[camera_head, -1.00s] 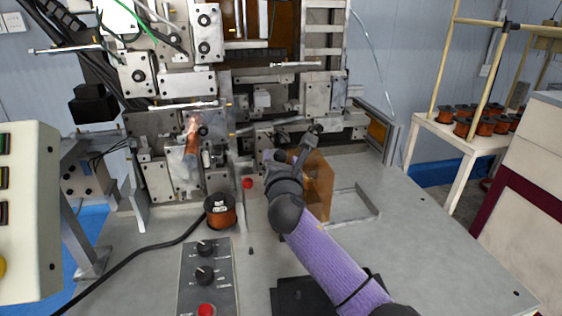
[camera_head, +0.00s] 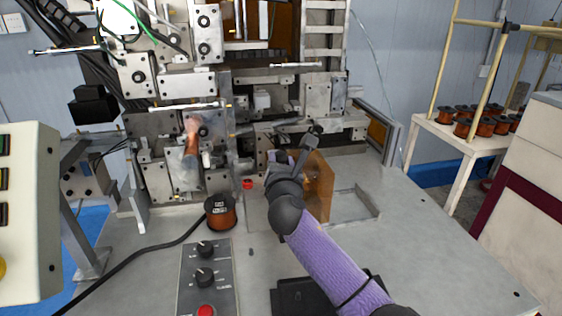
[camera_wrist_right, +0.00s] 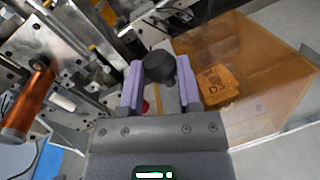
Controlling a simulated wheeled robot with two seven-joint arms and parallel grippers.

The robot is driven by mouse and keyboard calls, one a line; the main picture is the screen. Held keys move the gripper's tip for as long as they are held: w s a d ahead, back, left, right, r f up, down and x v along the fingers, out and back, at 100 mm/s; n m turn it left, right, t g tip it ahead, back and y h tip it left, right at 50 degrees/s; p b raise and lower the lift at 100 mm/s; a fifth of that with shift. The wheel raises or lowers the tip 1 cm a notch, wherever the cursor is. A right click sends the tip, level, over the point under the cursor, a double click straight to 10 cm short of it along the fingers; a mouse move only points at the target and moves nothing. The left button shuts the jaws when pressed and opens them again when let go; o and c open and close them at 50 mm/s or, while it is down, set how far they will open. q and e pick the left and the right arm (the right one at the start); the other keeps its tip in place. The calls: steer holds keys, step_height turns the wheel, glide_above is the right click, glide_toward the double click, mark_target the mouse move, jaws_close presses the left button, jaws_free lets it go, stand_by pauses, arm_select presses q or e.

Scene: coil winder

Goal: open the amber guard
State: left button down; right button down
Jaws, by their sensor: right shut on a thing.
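The amber guard (camera_head: 319,186) is a see-through orange panel standing on the table just right of my right gripper in the head view. In the right wrist view the amber guard (camera_wrist_right: 262,58) fills the upper right, and an orange spool with a label shows through it. My right gripper (camera_head: 284,158) is in front of the machine. In the wrist view the purple fingers of my right gripper (camera_wrist_right: 160,80) are closed around a round black knob (camera_wrist_right: 159,66). How the knob joins the guard is hidden. My left gripper is out of view.
The winding machine (camera_head: 188,85) stands behind, with a copper-coloured part (camera_head: 191,145) on it. A copper spool (camera_head: 220,212) and a knob panel (camera_head: 206,280) sit left of my arm. The table (camera_head: 430,235) is bare at the right. A spool rack (camera_head: 470,140) stands beyond.

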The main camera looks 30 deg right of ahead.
mark_target(329, 168)
stand_by(0.6)
steer(key=d, duration=0.1)
steer(key=d+p, duration=0.1)
steer(key=s+d+p, duration=0.1)
steer(key=shift+d+r, duration=0.2)
steer(key=shift+r, duration=0.05)
steer(key=d, duration=0.2)
steer(key=s+d+p, duration=0.1)
steer(key=d, duration=0.2)
steer(key=s+d, duration=0.1)
steer(key=d, duration=0.1)
steer(key=shift+d+f, duration=0.25)
steer(key=shift+c, duration=1.4)
jaws_free()
